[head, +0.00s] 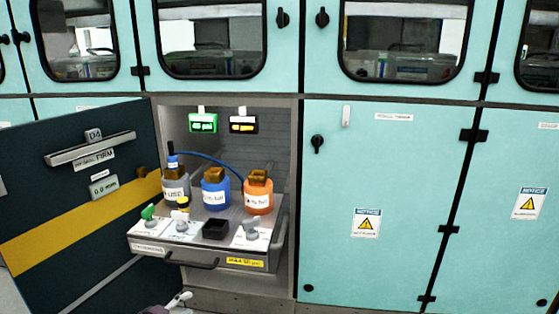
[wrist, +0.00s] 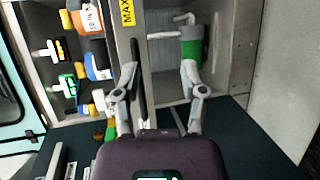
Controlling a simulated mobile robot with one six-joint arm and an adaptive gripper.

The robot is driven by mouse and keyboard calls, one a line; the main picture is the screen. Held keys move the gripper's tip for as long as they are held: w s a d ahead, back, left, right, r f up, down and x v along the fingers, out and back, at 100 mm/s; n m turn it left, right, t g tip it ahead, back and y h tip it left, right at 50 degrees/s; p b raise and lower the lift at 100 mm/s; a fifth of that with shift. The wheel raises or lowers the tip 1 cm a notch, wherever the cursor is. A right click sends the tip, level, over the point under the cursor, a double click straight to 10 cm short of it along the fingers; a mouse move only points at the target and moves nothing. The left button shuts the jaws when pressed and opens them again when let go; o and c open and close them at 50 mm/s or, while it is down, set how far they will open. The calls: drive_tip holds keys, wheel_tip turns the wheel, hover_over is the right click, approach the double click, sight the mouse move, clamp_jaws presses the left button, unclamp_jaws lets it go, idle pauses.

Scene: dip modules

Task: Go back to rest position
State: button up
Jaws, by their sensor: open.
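My gripper (wrist: 160,85) is open, with its two grey fingers apart and nothing seen between them. In the wrist view its left finger overlaps the region beside the pulled-out drawer's dark handle (wrist: 138,70); I cannot tell whether they touch. In the head view only a small part of my gripper (head: 182,299) shows at the bottom edge, low in front of the drawer (head: 150,247). The rest of my arm is mostly out of the picture.
The drawer carries a grey bottle (head: 175,188), a blue bottle (head: 215,193), an orange bottle (head: 258,197) and valves. The dark cabinet door (head: 80,210) stands open at left. A green-banded grey fitting (wrist: 191,50) shows in the wrist view. Closed teal doors (head: 400,190) fill the right.

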drive_tip(key=w+d+f+m+g+y+p, duration=0.1)
drive_tip(key=w+d+f+m+g, duration=0.15)
drive_tip(key=d, duration=0.65)
drive_tip(key=w+d+f+m+g+y, duration=0.15)
drive_tip(key=d+f+g, duration=0.25)
drive_tip(key=d, duration=0.6)
drive_tip(key=w+d+f+m+g+p, duration=0.1)
drive_tip(key=w+d+f+m+g, duration=0.2)
drive_tip(key=d, duration=0.6)
drive_tip(key=s+d+f+m+g+y+p, duration=0.1)
drive_tip(key=s+d+m+g+y, duration=0.15)
drive_tip(key=d, duration=0.35)
drive_tip(key=s+d+m+g+y, duration=0.1)
drive_tip(key=s+d+m+y, duration=0.15)
drive_tip(key=d, duration=0.35)
wheel_tip(320, 180, up, 38)
drive_tip(key=w+p, duration=0.1)
drive_tip(key=p, duration=3.7)
drive_tip(key=shift+f+y, duration=0.15)
drive_tip(key=shift+y, duration=0.3)
